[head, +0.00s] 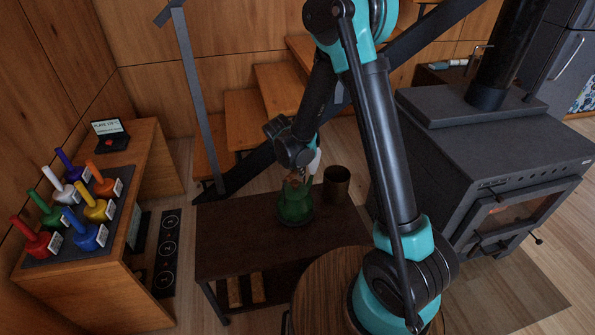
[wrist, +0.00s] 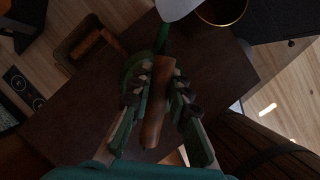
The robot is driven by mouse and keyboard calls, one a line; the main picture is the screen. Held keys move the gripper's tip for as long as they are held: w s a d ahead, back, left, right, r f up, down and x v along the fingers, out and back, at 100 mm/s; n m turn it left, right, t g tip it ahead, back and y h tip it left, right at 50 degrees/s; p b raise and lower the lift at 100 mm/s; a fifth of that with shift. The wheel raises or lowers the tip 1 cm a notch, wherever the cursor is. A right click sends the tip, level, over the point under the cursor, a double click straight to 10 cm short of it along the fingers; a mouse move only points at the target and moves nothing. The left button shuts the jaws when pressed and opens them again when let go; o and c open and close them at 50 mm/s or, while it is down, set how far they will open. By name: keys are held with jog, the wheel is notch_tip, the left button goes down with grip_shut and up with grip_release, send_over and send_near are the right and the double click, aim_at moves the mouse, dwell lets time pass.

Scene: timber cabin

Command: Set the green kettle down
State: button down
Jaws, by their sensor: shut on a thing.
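The green kettle (head: 295,205) is over the dark brown low table (head: 225,230) in the head view, upright. I cannot tell whether its base touches the tabletop. In the wrist view the green body (wrist: 136,68) and green spout (wrist: 162,40) show behind the brown wooden handle (wrist: 154,128). My gripper (wrist: 158,95) is shut on that handle, a finger on each side. In the head view my gripper (head: 298,172) is directly above the kettle and hides most of the handle.
The table's left part is clear. A black stove (head: 490,150) is at the right, a round wooden top (head: 325,290) in front, a bench with several coloured bells (head: 95,210) at left.

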jog(key=shift+f, duration=0.1)
jog(key=c, duration=1.4)
grip_release()
jog(key=shift+c, duration=0.2)
jog(key=v, duration=1.2)
jog(key=shift+s+d, duration=0.1)
jog(key=s+d+m+y, duration=0.1)
jog(key=s+d+m, duration=0.8)
jog(key=d+m, duration=0.3)
jog(key=s+d+m+y, duration=0.1)
jog(key=s+d+m, duration=0.7)
jog(key=d+m, duration=0.5)
jog(key=m, duration=0.4)
jog(key=shift+s+f+t+y, duration=0.2)
jog(key=shift+s+t+y, duration=0.1)
jog(key=shift+s, duration=0.1)
jog(key=shift+d, duration=0.1)
